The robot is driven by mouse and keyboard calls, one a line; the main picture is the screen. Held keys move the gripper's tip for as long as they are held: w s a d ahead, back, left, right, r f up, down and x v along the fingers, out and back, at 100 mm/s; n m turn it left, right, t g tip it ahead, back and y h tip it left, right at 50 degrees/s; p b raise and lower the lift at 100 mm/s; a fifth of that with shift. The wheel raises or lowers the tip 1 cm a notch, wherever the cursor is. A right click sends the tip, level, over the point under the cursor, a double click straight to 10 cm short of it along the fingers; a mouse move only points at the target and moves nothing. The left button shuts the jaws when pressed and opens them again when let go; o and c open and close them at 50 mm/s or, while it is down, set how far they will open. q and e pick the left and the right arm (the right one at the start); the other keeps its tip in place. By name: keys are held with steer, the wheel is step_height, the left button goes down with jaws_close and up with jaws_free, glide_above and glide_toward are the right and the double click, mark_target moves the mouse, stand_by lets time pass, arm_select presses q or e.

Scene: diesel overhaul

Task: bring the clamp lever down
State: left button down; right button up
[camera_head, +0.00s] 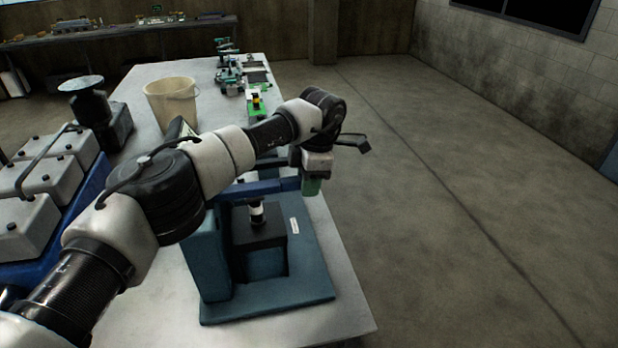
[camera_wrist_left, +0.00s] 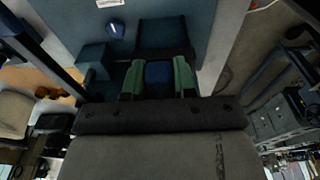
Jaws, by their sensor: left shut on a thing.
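The clamp fixture stands on the white table, with a teal base plate (camera_head: 300,290) and a teal upright (camera_head: 207,262) on its left. Its dark blue clamp lever (camera_head: 270,187) sticks out roughly level to the right, above a black block (camera_head: 262,232) that carries a small black and white cylinder (camera_head: 257,211). My left gripper (camera_head: 311,186) is at the lever's right end, over the far right part of the fixture. In the left wrist view its green fingers (camera_wrist_left: 158,78) are shut on the blue lever end (camera_wrist_left: 158,72), one on each side. My right gripper is not in view.
A cream bucket (camera_head: 172,103) stands behind my left arm on the table (camera_head: 345,318). Small green and teal devices (camera_head: 230,72) are at the far end. White canisters (camera_head: 40,190) and a black round-topped stand (camera_head: 85,95) are at left. Open floor lies right of the table.

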arm_select(q)
steer(key=shift+s+f, duration=0.1)
steer(key=shift+f, duration=0.25)
steer(key=c, duration=0.9)
jaws_free()
steer(key=shift+r, duration=0.1)
steer(key=r, duration=0.3)
steer(key=d+r+b, duration=0.1)
steer(key=r, duration=0.2)
steer(key=r+b, duration=0.1)
steer(key=r, duration=0.2)
steer(key=shift+w+d+r, duration=0.1)
steer(key=shift+w+d, duration=0.2)
steer(key=shift+w, duration=0.05)
steer(key=shift+r, duration=0.65)
